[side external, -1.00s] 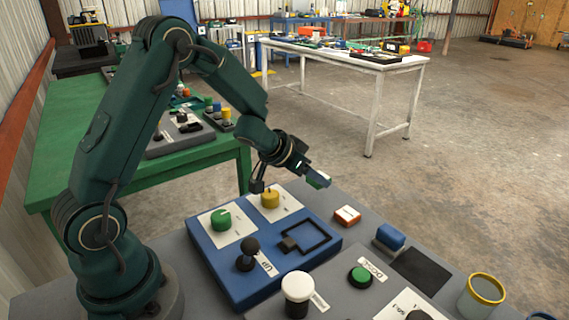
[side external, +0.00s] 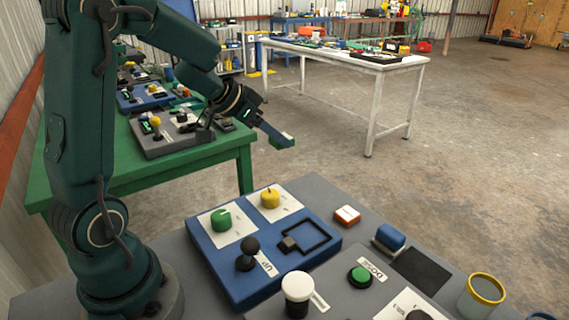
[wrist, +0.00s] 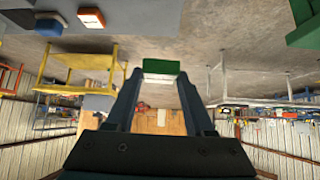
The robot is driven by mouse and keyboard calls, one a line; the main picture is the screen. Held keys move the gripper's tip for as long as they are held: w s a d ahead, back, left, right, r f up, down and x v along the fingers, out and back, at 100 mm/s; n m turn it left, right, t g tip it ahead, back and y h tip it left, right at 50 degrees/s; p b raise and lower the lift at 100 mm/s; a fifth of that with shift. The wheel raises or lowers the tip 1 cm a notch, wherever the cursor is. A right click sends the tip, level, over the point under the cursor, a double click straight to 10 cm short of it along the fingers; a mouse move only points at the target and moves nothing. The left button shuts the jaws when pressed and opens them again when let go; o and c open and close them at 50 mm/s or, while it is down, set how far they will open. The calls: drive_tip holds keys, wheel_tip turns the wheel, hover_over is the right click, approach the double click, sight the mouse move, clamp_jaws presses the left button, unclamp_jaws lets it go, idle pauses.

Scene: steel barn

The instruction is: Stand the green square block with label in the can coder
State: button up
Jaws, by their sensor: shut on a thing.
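The green square block (side external: 283,141) is held at the fingertips of my gripper (side external: 276,134), well above the grey table. In the wrist view the block (wrist: 162,67) spans the tips of both fingers (wrist: 161,80), and its white label faces the camera. An open grey can with a yellow rim (side external: 484,290) stands upright at the table's right front, far from my gripper. I cannot tell whether this is the can coder.
A blue panel (side external: 225,276) carries green and yellow knobs and a black-knobbed lever. A green table (side external: 190,157) stands behind.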

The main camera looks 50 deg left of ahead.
drive_tip(key=s+d+r+m+g+h, duration=0.1)
drive_tip(key=s+d+r+m+h, duration=0.1)
drive_tip(key=s+d+r+m, duration=0.3)
drive_tip(key=s+d+r+h, duration=0.1)
drive_tip(key=s+d+h, duration=0.1)
drive_tip(key=d, duration=0.5)
drive_tip(key=w+a+f+n+y, duration=0.1)
drive_tip(key=w+a, duration=0.1)
drive_tip(key=a, duration=0.1)
drive_tip(key=w+a+f+n+y, duration=0.1)
drive_tip(key=w+a+f, duration=0.1)
drive_tip(key=a, duration=0.1)
drive_tip(key=w+a+f+n+t+y, duration=0.1)
drive_tip(key=w+a+n, duration=0.1)
drive_tip(key=a, duration=0.2)
drive_tip(key=shift+w+f, duration=0.3)
drive_tip(key=shift+w, duration=0.1)
drive_tip(key=shift+n+y, duration=0.7)
drive_tip(key=shift+n, duration=0.1)
drive_tip(key=a+f, duration=0.3)
drive_tip(key=shift+a+f, duration=0.15)
drive_tip(key=shift+a, duration=0.05)
drive_tip(key=shift+s+a+f, duration=0.25)
drive_tip(key=shift+a+f, duration=0.15)
drive_tip(key=shift+f, duration=0.1)
